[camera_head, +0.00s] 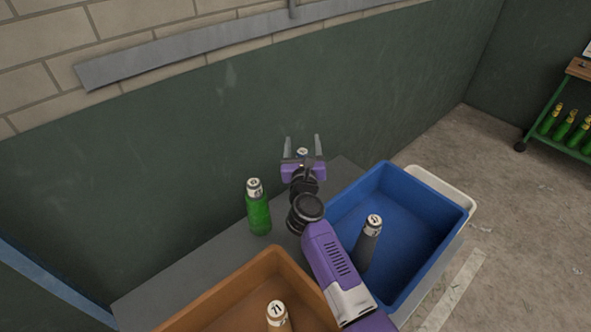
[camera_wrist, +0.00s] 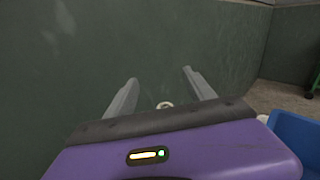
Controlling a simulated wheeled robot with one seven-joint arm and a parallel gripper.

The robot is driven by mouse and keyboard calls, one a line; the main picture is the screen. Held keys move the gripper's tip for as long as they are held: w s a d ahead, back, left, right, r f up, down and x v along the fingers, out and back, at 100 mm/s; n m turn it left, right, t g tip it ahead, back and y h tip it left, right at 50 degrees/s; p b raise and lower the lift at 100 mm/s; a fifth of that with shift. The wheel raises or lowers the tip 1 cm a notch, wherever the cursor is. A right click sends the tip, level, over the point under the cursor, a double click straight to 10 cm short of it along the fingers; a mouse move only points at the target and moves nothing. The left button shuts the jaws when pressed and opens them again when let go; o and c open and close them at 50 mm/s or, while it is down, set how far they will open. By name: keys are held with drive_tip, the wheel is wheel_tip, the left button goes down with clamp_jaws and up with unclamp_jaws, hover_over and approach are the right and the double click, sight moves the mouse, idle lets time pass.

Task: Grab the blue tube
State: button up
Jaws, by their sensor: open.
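No tube shows a clearly blue body. My gripper (camera_head: 303,140) is open above the far part of the grey table, near the green wall; its two fingers also show in the wrist view (camera_wrist: 160,77). A white-capped tube (camera_head: 302,152) shows between and beyond the fingers; its body is hidden behind my gripper, so I cannot tell its colour. Its pale round top also shows in the wrist view (camera_wrist: 165,104), low between the fingers. I cannot tell whether the fingers touch it. A green tube (camera_head: 258,212) stands upright to the left of my arm.
A blue bin (camera_head: 440,206) on the right holds a dark grey tube (camera_head: 368,243). An orange bin (camera_head: 220,303) in front holds another white-capped tube (camera_head: 277,316). A white tray (camera_head: 446,187) lies behind the blue bin. A green shelf (camera_head: 565,150) with green bottles stands far right.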

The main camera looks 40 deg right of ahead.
sight(302, 149)
wheel_tip(302, 149, down, 8)
drive_tip(key=m+b, duration=0.1)
drive_tip(key=b, duration=0.3)
drive_tip(key=shift+b+x, duration=0.7)
drive_tip(key=shift+x, duration=2.95)
drive_tip(key=shift+s+d, duration=0.1)
clamp_jaws()
